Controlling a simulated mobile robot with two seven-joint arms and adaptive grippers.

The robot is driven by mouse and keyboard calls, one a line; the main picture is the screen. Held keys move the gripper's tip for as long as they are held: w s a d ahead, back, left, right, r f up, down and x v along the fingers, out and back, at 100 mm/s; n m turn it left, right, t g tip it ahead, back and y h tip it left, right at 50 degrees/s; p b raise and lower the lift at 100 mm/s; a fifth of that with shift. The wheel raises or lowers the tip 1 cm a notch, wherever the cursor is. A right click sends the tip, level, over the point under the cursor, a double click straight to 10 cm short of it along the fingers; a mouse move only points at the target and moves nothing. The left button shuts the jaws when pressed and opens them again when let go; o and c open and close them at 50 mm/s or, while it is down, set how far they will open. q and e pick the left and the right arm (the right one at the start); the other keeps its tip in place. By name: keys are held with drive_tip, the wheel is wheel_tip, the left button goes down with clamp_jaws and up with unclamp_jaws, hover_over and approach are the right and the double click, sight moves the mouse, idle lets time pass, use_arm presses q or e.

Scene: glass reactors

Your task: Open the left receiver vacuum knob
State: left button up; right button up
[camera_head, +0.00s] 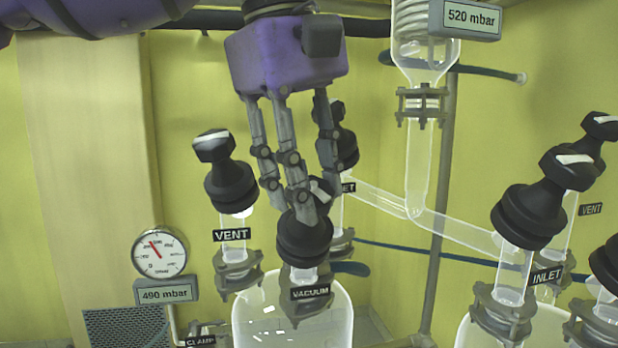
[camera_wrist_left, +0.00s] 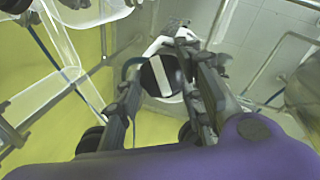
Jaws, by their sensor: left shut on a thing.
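The left receiver (camera_head: 290,325) is a clear glass vessel at the bottom centre of the head view. Its vacuum knob (camera_head: 304,238) is black with a white mark and stands above the VACUUM label (camera_head: 310,292). My left gripper (camera_head: 308,200) comes down from above with its fingers around the top of this knob and is shut on it. In the left wrist view the knob (camera_wrist_left: 160,75) shows its white bar between the fingers (camera_wrist_left: 160,85). The fingers partly hide the knob top in the head view. My right gripper is not in view.
The black VENT knob (camera_head: 230,185) stands close on the left. Another black knob (camera_head: 342,145) is just behind the fingers. A gauge (camera_head: 160,252) above a 490 mbar display (camera_head: 165,293) is at left. Glass tubing (camera_head: 430,215) and the INLET knob (camera_head: 530,212) are at right.

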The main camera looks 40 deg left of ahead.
use_arm(q)
drive_tip(key=shift+r+n+t, duration=0.2)
drive_tip(key=shift+n+t, duration=0.1)
drive_tip(key=shift+n, duration=0.1)
drive_tip(key=shift+r+n+t, duration=0.1)
drive_tip(key=shift+n+t, duration=0.3)
drive_tip(key=shift+n, duration=0.4)
drive_tip(key=shift+n+t+p, duration=0.4)
drive_tip(key=shift+n+t, duration=0.4)
drive_tip(key=shift+n, duration=0.5)
drive_tip(key=o, duration=0.8)
drive_tip(key=shift+o, duration=1.1)
